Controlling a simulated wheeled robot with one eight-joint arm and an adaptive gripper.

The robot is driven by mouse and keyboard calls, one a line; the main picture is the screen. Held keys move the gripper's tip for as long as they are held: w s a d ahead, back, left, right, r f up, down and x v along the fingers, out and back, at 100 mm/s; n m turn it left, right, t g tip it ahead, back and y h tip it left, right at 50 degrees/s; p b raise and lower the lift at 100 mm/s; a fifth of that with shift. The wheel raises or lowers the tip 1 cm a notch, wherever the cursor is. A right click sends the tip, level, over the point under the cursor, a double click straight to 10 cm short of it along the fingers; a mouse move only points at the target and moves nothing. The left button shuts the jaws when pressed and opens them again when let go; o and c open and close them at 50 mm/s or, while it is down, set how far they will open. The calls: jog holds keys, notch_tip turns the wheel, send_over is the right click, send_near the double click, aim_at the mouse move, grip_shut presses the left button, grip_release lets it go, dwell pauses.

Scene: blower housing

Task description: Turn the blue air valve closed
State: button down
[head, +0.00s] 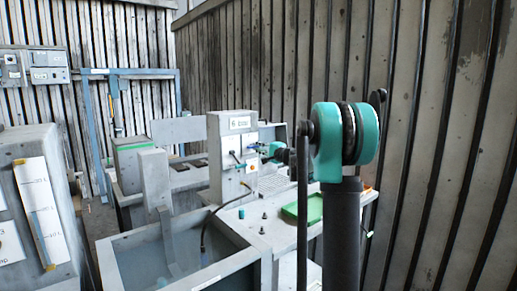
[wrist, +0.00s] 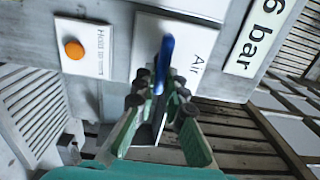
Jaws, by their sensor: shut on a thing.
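The blue air valve (wrist: 166,58) is a slim blue lever on a white plate marked "Air". In the wrist view it points up the picture with a slight tilt. My gripper (wrist: 160,86) has its green fingers and dark tips closed around the lower end of the lever. The lever's base is partly hidden by the fingertips.
An orange button (wrist: 74,50) sits on a white plate left of the valve. A "6 bar" label (wrist: 262,30) is to the right. In the head view, a green tray (head: 302,210) and small parts lie on the bench, beside an open grey bin (head: 180,262). A dark hose (head: 207,228) hangs from the box.

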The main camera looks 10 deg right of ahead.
jog(key=c, duration=1.6)
grip_release()
jog(key=v, duration=1.2)
